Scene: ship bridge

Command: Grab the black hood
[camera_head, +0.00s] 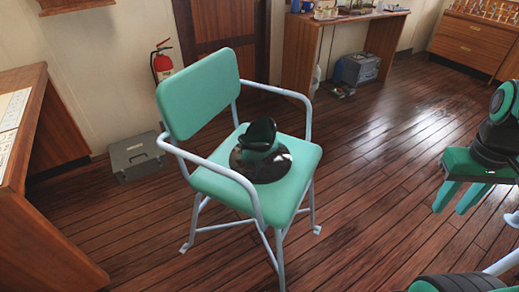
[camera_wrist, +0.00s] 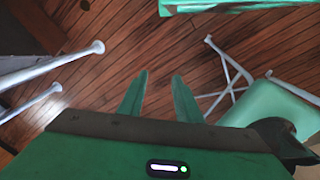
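The black hood (camera_head: 259,134) sits on a round glossy black base on the seat of a green chair (camera_head: 193,98) with pale metal armrests. In the wrist view, a dark shape that looks like the hood (camera_wrist: 282,139) shows at the lower right on the green seat (camera_wrist: 275,105), partly cut off by the frame edge and my gripper body. My gripper (camera_head: 457,203) is at the right edge of the head view, well to the right of the chair and apart from the hood. In the wrist view its two green fingers (camera_wrist: 160,78) are spread, with only wooden floor between them.
Wooden desks stand at the left (camera_head: 38,225) and back (camera_head: 303,45). A grey case (camera_head: 136,156) lies behind the chair, left of a red fire extinguisher (camera_head: 161,66). The chair's armrests flank the hood. Open floor (camera_head: 385,150) lies between chair and gripper.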

